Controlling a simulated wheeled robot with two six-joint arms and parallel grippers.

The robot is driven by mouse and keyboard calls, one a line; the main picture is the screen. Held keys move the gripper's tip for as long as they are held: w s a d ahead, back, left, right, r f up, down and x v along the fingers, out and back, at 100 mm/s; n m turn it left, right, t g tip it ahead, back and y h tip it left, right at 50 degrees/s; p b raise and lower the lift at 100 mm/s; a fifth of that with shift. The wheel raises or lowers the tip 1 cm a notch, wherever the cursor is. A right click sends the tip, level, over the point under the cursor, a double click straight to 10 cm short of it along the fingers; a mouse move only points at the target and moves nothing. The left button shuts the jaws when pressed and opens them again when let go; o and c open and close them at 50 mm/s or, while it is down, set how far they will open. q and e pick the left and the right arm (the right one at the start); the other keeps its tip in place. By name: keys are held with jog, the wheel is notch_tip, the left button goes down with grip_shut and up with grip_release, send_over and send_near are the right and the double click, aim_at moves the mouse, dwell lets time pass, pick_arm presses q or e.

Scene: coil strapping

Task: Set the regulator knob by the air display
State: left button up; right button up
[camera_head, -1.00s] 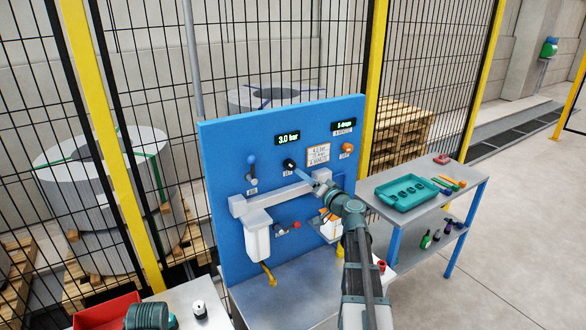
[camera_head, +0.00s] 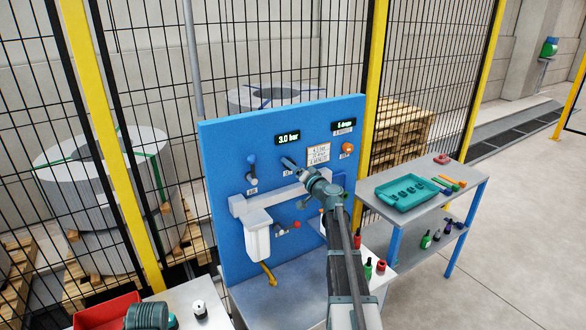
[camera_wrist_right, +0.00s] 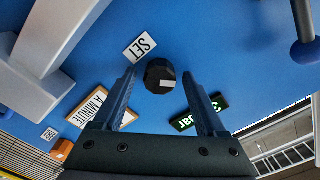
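The black regulator knob (camera_wrist_right: 160,76) is on the blue panel (camera_head: 225,170), beside a SET label (camera_wrist_right: 139,47). My right gripper (camera_wrist_right: 160,78) is open, with one finger on each side of the knob and a visible gap at both sides. In the head view my right gripper (camera_head: 292,165) is at the panel just below the air display (camera_head: 288,139), which reads 3.0 bar. The display also shows upside down in the wrist view (camera_wrist_right: 198,112), partly behind a finger. The gripper hides most of the knob in the head view.
A note card (camera_head: 318,154), a drops display (camera_head: 343,126) and an orange knob (camera_head: 347,149) are to the right. A blue-knobbed lever (camera_head: 252,168) is to the left. A grey pipe bar (camera_head: 265,196) runs below. A side table holds a teal tray (camera_head: 405,193).

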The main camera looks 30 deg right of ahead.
grip_shut()
jog(key=shift+m, duration=0.4)
jog(key=m, duration=0.9)
jog(key=shift+m, duration=0.3)
dwell(0.3)
jog(key=shift+o, duration=0.7)
grip_release()
